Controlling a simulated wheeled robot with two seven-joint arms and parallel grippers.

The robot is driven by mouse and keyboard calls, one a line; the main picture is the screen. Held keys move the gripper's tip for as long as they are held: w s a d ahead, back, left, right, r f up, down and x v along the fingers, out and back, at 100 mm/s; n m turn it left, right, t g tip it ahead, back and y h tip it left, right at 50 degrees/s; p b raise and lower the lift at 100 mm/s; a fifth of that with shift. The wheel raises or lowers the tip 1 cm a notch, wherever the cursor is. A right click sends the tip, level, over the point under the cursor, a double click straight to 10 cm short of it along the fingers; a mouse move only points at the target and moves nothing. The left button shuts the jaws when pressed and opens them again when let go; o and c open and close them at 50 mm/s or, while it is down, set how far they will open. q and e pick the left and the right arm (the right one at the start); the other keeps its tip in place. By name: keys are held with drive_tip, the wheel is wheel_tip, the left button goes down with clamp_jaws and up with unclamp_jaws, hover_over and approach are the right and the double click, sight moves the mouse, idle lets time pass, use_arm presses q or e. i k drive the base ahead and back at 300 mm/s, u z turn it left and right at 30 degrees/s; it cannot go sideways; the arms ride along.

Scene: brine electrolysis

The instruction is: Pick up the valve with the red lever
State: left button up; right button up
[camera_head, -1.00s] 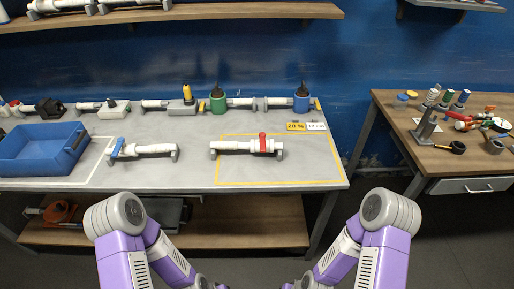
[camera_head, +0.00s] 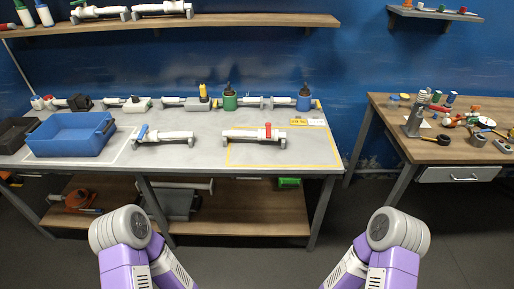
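The valve with the red lever (camera_head: 268,131) is a white pipe piece with grey end fittings. It lies on the grey table inside the yellow outlined area, at its upper left. A similar valve with a blue lever (camera_head: 163,136) lies to its left, by the white outlined area. Both of my arms show at the bottom of the view, well short of the table. Their grippers are below the picture edge and hidden.
A blue crate (camera_head: 72,151) stands at the table's left. A wooden table (camera_head: 400,108) with tools stands at right. Floor between me and the table is clear.

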sight(261, 134)
drive_tip(key=u, duration=0.5)
drive_tip(key=i, duration=0.8)
drive_tip(key=u, duration=0.25)
